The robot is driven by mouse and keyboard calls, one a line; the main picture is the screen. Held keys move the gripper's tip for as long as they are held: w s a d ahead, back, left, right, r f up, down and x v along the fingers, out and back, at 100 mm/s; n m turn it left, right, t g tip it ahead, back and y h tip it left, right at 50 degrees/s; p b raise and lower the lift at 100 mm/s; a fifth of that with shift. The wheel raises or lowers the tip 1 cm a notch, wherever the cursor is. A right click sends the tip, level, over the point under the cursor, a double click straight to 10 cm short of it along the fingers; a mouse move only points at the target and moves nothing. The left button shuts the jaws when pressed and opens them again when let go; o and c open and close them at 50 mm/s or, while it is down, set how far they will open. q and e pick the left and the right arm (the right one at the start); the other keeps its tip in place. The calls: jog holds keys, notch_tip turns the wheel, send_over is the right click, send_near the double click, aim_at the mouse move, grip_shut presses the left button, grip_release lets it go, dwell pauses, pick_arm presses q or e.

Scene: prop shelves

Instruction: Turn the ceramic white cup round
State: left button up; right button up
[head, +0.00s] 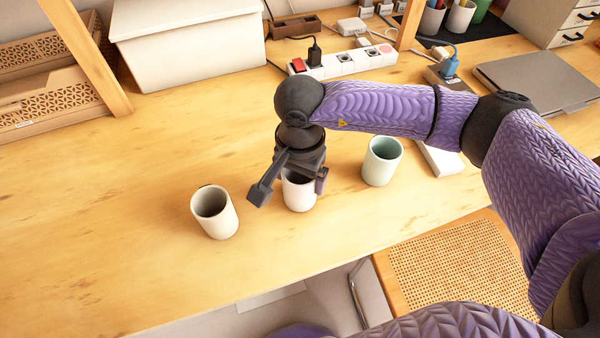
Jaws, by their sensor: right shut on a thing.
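The white cup (299,195) stands upright on the wooden table, near the front edge, between two other cups. My right gripper (291,188) comes down over it from above and is shut on it. One dark finger shows on the left of the cup and the other at its right side; the gripper body hides most of the rim and opening. Whether the cup touches the table is hard to tell. My left gripper is not in view.
A cream cup (215,213) stands to the left and a pale green cup (381,163) to the right, both close by. A white box (185,45), a power strip (345,63) and a closed laptop (535,78) lie farther back. The table's left front is clear.

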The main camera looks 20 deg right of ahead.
jog(key=shift+f, duration=0.2)
jog(key=o, duration=1.1)
